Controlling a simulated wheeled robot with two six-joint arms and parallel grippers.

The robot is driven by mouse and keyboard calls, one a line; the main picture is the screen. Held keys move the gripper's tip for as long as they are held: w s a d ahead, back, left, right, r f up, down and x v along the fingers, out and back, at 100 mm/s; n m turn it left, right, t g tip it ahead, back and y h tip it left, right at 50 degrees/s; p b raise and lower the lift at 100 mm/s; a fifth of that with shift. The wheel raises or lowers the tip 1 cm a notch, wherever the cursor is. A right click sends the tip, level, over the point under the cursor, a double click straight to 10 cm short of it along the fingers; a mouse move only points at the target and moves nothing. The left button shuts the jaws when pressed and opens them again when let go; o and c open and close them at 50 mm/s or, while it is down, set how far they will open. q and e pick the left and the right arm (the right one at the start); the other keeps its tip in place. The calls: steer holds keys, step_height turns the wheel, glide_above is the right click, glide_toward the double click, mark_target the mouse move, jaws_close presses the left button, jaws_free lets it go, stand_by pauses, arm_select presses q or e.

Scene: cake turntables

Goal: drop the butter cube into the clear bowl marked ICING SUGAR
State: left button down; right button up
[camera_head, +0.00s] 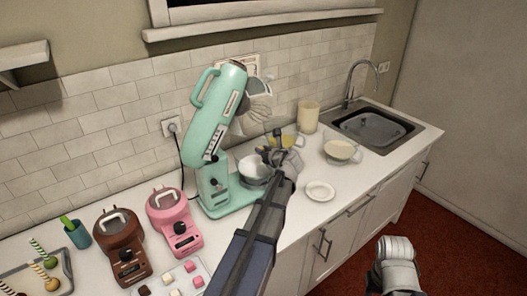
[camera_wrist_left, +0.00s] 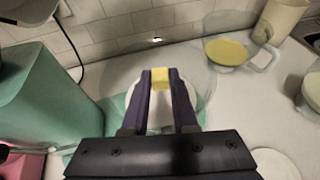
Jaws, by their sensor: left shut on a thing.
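My left gripper (camera_head: 278,136) is shut on the yellow butter cube (camera_wrist_left: 160,77), which sits between the fingertips in the left wrist view. In the head view the gripper is in front of the mixer's right side, and the cube cannot be made out. A mixing bowl (camera_head: 250,168) is at the mixer, partly behind my arm. A clear jug-like bowl with yellow contents (camera_wrist_left: 228,51) is right of the cube. A clear bowl with pale contents (camera_head: 342,150) is farther right. I cannot read any label, so which bowl is marked ICING SUGAR does not show. My right gripper's jaws are out of view.
The mint mixer (camera_head: 214,135) has its head tilted up. A white saucer (camera_head: 320,190) lies near the front edge, and a cream canister (camera_head: 308,116) stands behind. The sink (camera_head: 372,128) is right. Brown (camera_head: 122,247) and pink (camera_head: 174,222) appliances stand left.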

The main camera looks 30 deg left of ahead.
arm_select(q)
steer(key=c, duration=0.6)
jaws_free()
steer(key=shift+s+d+r, duration=0.1)
steer(key=p+v, duration=0.3)
steer(key=v, duration=0.4)
steer(key=shift+s+d, duration=0.15)
steer(key=shift+s, duration=0.05)
